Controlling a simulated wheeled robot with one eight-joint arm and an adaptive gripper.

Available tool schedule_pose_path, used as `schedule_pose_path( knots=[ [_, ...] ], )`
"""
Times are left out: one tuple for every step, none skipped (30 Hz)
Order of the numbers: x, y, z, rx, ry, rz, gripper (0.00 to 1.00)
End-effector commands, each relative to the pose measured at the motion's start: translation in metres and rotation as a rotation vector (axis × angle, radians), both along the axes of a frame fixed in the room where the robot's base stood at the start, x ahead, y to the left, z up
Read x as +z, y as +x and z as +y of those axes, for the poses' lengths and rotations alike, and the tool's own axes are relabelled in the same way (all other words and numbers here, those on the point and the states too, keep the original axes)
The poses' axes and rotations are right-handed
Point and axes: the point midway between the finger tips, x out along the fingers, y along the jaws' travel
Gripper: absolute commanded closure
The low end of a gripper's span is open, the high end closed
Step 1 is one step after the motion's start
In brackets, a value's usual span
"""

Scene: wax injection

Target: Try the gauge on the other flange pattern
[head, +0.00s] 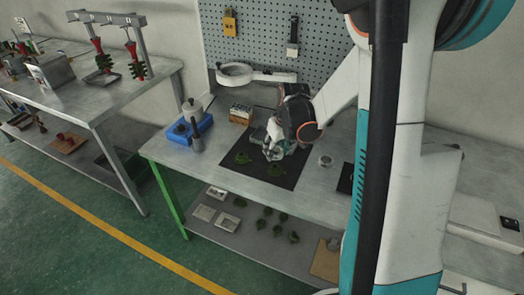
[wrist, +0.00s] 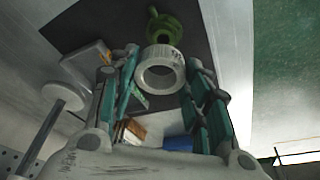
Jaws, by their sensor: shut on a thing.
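My gripper (head: 273,152) is over the dark mat (head: 262,182) on the workbench. In the wrist view my gripper (wrist: 161,70) is shut on a pale metal ring, the gauge (wrist: 142,77), with its hole facing the camera. One green flange pattern (head: 242,158) lies on the mat to the left of my gripper. Another green pattern (head: 275,171) lies just in front of it. A green pattern (wrist: 165,28) shows beyond the ring in the wrist view; which of the two it is, I cannot tell. The gap between ring and pattern is unclear.
A blue device (head: 188,128) with a grey cylinder in front stands at the bench's left, beside a small wooden box (head: 241,115). A ring-shaped lamp (head: 234,74) overhangs the back. A small round metal piece (head: 325,160) lies right of the mat. The front bench strip is clear.

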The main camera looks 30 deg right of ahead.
Motion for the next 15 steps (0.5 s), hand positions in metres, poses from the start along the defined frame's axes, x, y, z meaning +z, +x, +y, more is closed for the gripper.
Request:
schedule_pose_path(
  knots=[
    [0.0,-0.0002,-0.0012,-0.001,0.0,0.0,0.85],
    [0.0,-0.0002,-0.0013,-0.002,0.001,0.0,0.85],
    [-0.0001,-0.0002,-0.0011,-0.001,0.0,0.0,0.85],
    [0.0,-0.0001,-0.001,-0.001,0.0,0.0,0.85],
    [0.0,-0.0001,-0.0009,-0.001,0.0,0.0,0.85],
    [0.0,-0.0001,-0.0008,-0.001,0.0,0.0,0.85],
    [-0.0001,-0.0001,-0.0007,-0.001,0.0,0.0,0.85],
    [-0.0001,-0.0001,-0.0007,-0.001,0.0,0.0,0.85],
    [-0.0001,-0.0001,-0.0006,-0.001,0.0,0.0,0.85],
    [-0.0001,-0.0001,-0.0006,-0.001,0.0,0.0,0.85],
    [-0.0002,0.0,-0.0005,-0.001,0.0,0.0,0.85],
    [-0.0004,-0.0001,-0.0005,-0.001,0.0,0.0,0.85],
    [-0.0007,-0.0001,-0.0005,-0.001,0.0,0.0,0.85],
    [-0.0016,-0.0001,-0.0005,-0.001,0.0,0.0,0.85],
    [-0.0032,0.0,-0.0004,-0.001,0.0,0.0,0.85]
  ],
)
